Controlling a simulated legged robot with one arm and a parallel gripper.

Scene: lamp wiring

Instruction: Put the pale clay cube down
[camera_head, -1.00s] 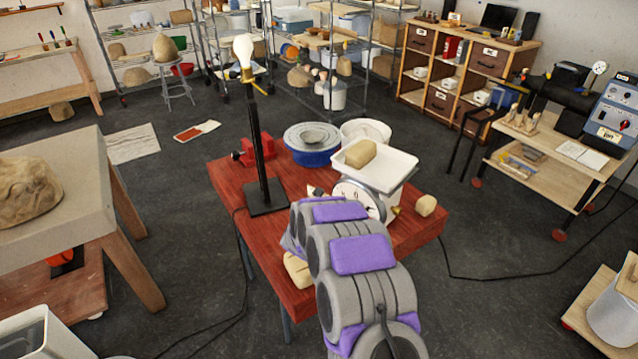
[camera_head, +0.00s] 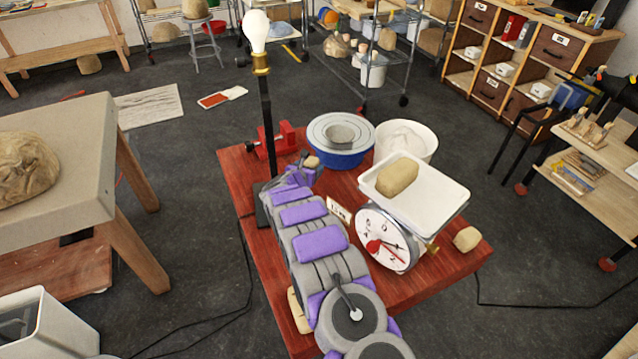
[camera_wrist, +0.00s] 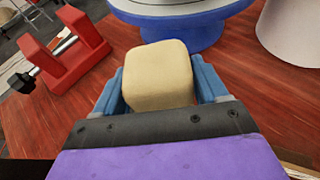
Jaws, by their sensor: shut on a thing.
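The pale clay cube (camera_wrist: 158,75) is between the blue fingers of my gripper (camera_wrist: 160,88) in the wrist view, over the red wooden tabletop. My gripper is shut on it. In the head view the cube (camera_head: 311,162) is a small pale shape at the end of my arm, in front of the blue turntable. Whether the cube touches the table cannot be told.
A scale (camera_head: 415,205) with a clay block stands right. Bare red tabletop (camera_wrist: 235,82) shows around the cube.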

